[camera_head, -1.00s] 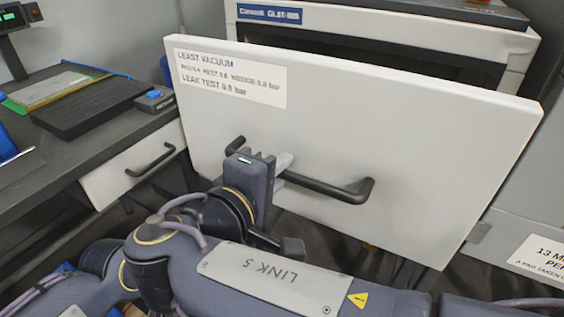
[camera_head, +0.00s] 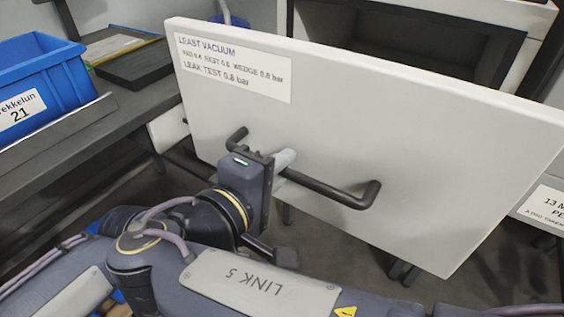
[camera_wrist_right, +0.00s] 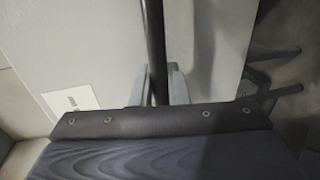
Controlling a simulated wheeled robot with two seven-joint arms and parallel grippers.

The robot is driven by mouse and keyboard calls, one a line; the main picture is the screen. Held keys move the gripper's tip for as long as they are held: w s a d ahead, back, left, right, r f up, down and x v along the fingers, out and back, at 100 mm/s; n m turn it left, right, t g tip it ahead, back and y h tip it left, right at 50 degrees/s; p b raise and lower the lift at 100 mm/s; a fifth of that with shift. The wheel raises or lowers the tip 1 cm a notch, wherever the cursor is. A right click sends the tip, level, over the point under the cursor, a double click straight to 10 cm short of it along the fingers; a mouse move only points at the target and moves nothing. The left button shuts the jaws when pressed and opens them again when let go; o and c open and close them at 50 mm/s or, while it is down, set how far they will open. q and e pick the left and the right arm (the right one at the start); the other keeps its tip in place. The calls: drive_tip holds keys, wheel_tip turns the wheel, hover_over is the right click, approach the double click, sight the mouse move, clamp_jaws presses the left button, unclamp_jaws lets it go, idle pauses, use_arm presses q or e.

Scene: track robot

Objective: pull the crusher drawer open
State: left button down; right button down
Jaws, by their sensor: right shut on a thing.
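The crusher drawer's large white front (camera_head: 400,120) stands across the middle of the head view, with a label at its upper left. Its dark bar handle (camera_head: 335,190) runs across the lower part. My right gripper (camera_head: 282,166) is shut on the handle near its left half. In the right wrist view the handle (camera_wrist_right: 155,45) runs between the two fingers of the gripper (camera_wrist_right: 158,85). The drawer front stands well out from the white cabinet (camera_head: 420,22) behind it. The drawer's inside is hidden behind the front. My left gripper does not show.
A dark bench (camera_head: 75,150) runs along the left, with a blue crate (camera_head: 40,70) marked 21 and a dark flat tray (camera_head: 125,65) on it. A sign (camera_head: 545,208) is at the right edge. Open floor (camera_head: 330,245) shows under the drawer front.

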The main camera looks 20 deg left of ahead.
drive_tip(key=c, duration=1.5)
unclamp_jaws()
drive_tip(key=shift+o, duration=0.2)
drive_tip(key=shift+s, duration=0.1)
drive_tip(key=p+v, duration=0.2)
drive_tip(key=v, duration=0.5)
drive_tip(key=shift+s, duration=0.3)
drive_tip(key=shift+a+r, duration=0.1)
drive_tip(key=shift+a, duration=0.05)
